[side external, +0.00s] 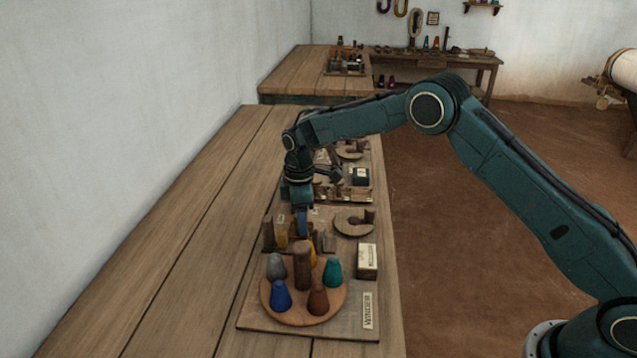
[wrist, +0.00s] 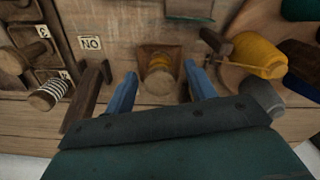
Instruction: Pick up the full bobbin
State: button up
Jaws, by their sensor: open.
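In the side view my gripper (side external: 303,222) points down at the winder board (side external: 258,318). The fingertips' exact height against the bobbin is unclear.
Wooden uprights (wrist: 87,98) stand close outside the fingers. A round wooden disc (side external: 337,298) carries several coloured cones and a central post (side external: 302,266). The bench's left side (side external: 170,255) is clear.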

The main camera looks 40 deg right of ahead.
jog(key=shift+c, duration=0.4)
jog(key=c, duration=0.9)
jog(key=shift+r, duration=0.1)
jog(key=shift+c, duration=0.2)
notch_tip(320, 180, up, 20)
dwell(0.5)
